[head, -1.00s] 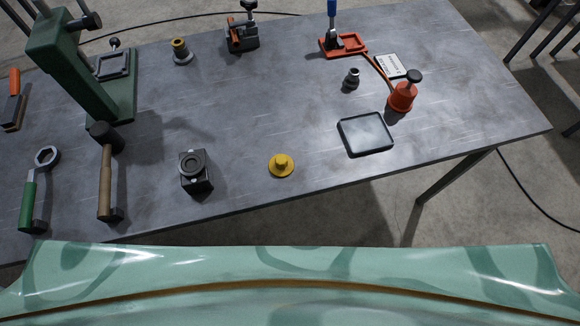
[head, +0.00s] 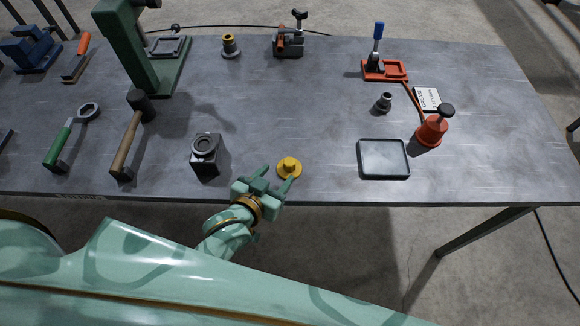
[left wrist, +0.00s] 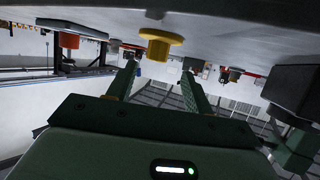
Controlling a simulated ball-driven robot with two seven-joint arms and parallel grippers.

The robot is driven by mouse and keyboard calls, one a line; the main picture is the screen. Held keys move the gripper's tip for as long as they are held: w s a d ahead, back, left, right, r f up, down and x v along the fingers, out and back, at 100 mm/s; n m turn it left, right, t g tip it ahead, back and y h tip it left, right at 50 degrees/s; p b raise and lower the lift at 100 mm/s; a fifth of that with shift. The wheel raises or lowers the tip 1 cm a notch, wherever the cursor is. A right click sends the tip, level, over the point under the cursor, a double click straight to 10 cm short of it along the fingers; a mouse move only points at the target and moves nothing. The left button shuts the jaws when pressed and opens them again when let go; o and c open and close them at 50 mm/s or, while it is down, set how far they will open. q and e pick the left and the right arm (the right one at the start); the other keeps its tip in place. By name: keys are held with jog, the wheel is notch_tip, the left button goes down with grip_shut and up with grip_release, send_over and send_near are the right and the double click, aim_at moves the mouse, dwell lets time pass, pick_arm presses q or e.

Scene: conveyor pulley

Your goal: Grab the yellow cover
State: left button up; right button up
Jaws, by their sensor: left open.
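The yellow cover (head: 289,167) is a round flanged disc with a raised hub, lying on the grey table near its front edge. My left gripper (head: 279,177) is open, its two fingers pointing at the cover from the front left. The fingertips are close to the cover; I cannot tell whether they touch it. In the left wrist view, which looks upside down, the cover (left wrist: 160,40) appears just beyond and between the open fingers (left wrist: 160,75), with nothing held. My right gripper is not in view.
A black block with a ring on top (head: 206,154) stands left of the cover. A black-rimmed tray (head: 383,174) lies to the right, with a red oil can (head: 431,131) behind it. A hammer (head: 130,140) lies further left. The table behind the cover is clear.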

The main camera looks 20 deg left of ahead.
aim_at(287, 166)
pick_arm(q)
jog(key=shift+x, duration=1.05)
jog(key=shift+w+d+f, duration=0.2)
jog(key=shift+w+d, duration=0.05)
jog(key=shift+w, duration=0.05)
jog(key=b+x, duration=0.1)
jog(key=x, duration=0.2)
jog(key=shift+w+d, duration=0.15)
jog(key=shift+w, duration=0.25)
jog(key=shift+w+d+f+b, duration=0.1)
jog(key=shift+w+b, duration=0.2)
jog(key=shift+w, duration=0.1)
jog(key=shift+s, duration=0.1)
jog(key=shift+c, duration=0.5)
jog(key=c, duration=1)
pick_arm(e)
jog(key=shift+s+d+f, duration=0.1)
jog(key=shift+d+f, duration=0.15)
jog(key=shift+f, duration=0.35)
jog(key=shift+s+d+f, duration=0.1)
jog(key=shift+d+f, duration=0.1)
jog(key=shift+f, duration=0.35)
